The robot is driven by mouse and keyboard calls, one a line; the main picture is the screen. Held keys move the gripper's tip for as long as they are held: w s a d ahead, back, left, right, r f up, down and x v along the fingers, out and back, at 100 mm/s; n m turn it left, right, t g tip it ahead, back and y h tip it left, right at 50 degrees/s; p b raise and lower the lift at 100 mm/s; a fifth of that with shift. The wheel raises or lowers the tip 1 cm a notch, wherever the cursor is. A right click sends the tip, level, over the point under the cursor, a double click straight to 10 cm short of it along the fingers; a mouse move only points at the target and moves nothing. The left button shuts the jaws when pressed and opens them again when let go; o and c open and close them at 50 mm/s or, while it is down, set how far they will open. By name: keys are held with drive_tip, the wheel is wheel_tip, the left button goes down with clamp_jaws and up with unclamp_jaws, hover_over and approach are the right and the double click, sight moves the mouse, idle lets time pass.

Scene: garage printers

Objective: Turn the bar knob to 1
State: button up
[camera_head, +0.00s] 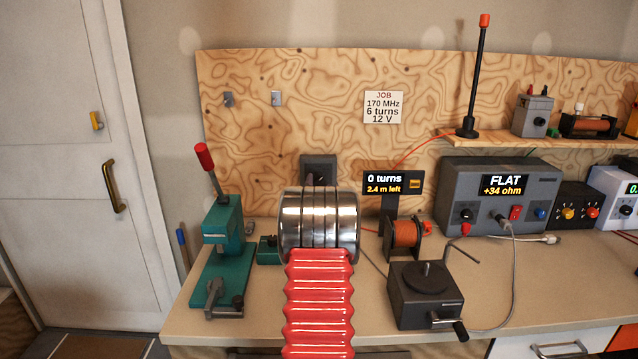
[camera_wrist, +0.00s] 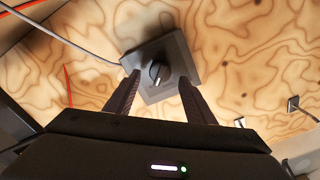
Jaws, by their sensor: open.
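The bar knob (camera_wrist: 158,72) is a dark round knob with a raised bar, set on a square grey plate (camera_wrist: 188,62) on the wooden backboard. The grey plate also shows in the head view (camera_head: 318,163), just above my arm, which covers its lower part. My gripper (camera_wrist: 159,79) is open in the wrist view, its two dark fingers on either side of the knob's outline. I cannot tell whether they touch the knob. No numbers around the knob can be read. In the head view my gripper is hidden behind my own arm.
A green lever press (camera_head: 222,240) stands left of my arm. A display reading 0 turns (camera_head: 383,184), an orange wire spool (camera_head: 404,235) and a dark crank box (camera_head: 424,295) stand right. A grey meter (camera_head: 478,190) reads FLAT. A job card (camera_head: 383,107) hangs on the board.

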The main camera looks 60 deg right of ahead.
sight(319, 180)
drive_tip(key=shift+x, duration=1.6)
drive_tip(key=shift+c, duration=0.5)
drive_tip(key=c, duration=1)
